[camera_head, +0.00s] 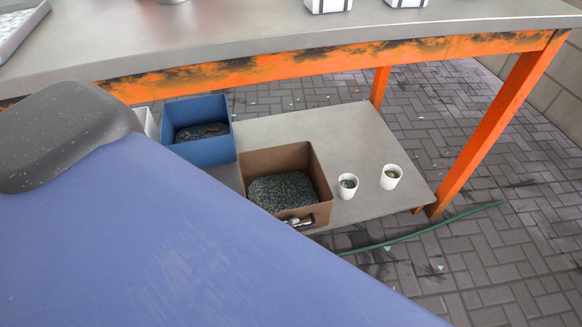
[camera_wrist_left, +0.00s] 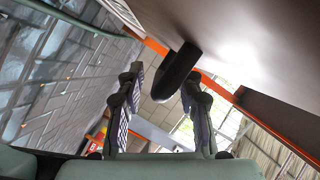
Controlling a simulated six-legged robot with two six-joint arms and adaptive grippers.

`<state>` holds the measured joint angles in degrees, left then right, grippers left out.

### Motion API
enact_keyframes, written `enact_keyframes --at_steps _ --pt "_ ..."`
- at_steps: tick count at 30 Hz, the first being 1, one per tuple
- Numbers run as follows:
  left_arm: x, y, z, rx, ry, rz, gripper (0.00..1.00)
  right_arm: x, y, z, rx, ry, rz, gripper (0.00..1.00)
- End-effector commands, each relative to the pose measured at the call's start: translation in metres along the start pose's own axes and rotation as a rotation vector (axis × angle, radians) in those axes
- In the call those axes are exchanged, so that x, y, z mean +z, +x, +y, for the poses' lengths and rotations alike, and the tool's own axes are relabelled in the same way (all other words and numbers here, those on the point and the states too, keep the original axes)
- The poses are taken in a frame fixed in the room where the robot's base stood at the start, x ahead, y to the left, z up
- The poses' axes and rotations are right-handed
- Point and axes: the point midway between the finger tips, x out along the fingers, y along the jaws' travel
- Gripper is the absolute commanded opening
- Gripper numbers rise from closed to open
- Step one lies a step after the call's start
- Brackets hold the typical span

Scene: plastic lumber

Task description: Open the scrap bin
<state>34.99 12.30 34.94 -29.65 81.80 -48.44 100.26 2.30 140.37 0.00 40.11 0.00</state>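A brown open-topped bin (camera_head: 318,170) with dark speckled scrap in it stands on the low shelf. A blue open-topped bin (camera_head: 213,148) with some dark scrap stands left of it; I cannot tell which is the scrap bin. My right gripper is not seen.
A large blue shape with a grey rounded end fills the near left. Two white cups (camera_head: 347,186) (camera_head: 391,177) stand on the shelf (camera_head: 290,124). An orange-framed table (camera_head: 250,30) spans above, its leg at right. A green hose (camera_head: 430,229) lies on the paving.

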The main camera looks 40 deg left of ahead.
Motion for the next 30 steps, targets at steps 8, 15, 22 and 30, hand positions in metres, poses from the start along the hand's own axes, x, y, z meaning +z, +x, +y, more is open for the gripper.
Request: enact_keyframes --at_steps 8,15,22,30 --pt "-0.0002 0.0025 -0.0008 0.001 0.0 0.001 0.29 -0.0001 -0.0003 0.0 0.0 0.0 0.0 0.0" --pt "-0.0002 0.0021 -0.0006 0.001 0.0 0.001 0.08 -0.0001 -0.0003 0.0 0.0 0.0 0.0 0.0" --pt "-0.0001 0.002 -0.0007 0.001 0.0 0.0 0.0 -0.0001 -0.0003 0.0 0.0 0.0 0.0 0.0" --pt "0.0001 0.0019 -0.0009 0.0 0.0 0.0 0.0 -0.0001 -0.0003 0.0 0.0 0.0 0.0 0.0"
